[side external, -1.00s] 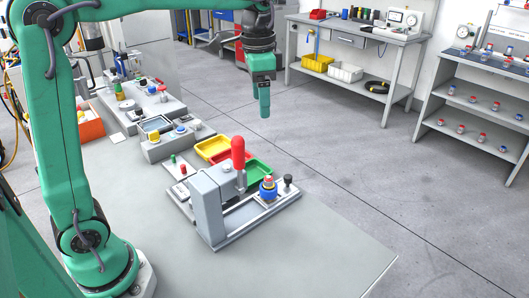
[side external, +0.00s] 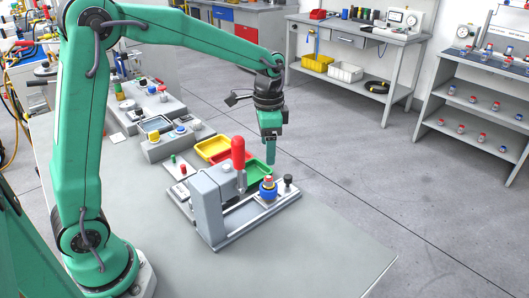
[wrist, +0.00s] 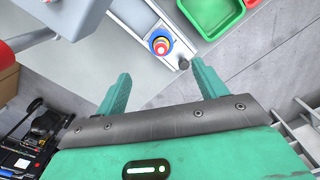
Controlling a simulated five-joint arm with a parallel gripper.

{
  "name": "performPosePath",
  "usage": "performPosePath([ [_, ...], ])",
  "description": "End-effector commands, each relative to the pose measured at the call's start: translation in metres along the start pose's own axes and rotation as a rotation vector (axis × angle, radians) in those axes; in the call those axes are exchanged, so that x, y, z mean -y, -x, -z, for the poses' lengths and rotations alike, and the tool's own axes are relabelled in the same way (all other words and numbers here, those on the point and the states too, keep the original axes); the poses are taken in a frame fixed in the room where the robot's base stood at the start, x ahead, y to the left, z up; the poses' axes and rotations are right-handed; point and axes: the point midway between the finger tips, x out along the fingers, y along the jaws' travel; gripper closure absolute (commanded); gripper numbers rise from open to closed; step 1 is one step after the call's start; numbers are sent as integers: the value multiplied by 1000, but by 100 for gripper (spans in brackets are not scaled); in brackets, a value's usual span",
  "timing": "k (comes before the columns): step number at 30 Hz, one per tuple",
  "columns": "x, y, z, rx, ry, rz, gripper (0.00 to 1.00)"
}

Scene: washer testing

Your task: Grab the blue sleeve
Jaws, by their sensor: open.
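The blue sleeve (side external: 267,193) is on the right end of the grey test fixture (side external: 226,231), with a yellow ring and a red top above it. The wrist view shows the sleeve (wrist: 160,41) from above as a blue ring around yellow and red parts. My gripper (side external: 271,160) points down above and slightly behind the sleeve in the side view. In the wrist view its two fingers (wrist: 160,88) are spread apart with nothing between them. The sleeve lies ahead of the fingertips, apart from them.
A black-topped post (side external: 288,180) stands right beside the sleeve. A red upright handle (side external: 238,154) rises from the fixture to the left. Green (side external: 257,170) and yellow (side external: 212,148) trays sit behind it. The table front (side external: 310,255) is clear.

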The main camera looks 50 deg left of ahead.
Motion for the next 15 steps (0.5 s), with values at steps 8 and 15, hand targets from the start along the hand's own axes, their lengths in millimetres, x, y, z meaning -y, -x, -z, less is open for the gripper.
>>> performPosePath([
  [8,0,-56,0,2,0,-1,29],
  [15,0,-62,0,1,0,-1,29],
])
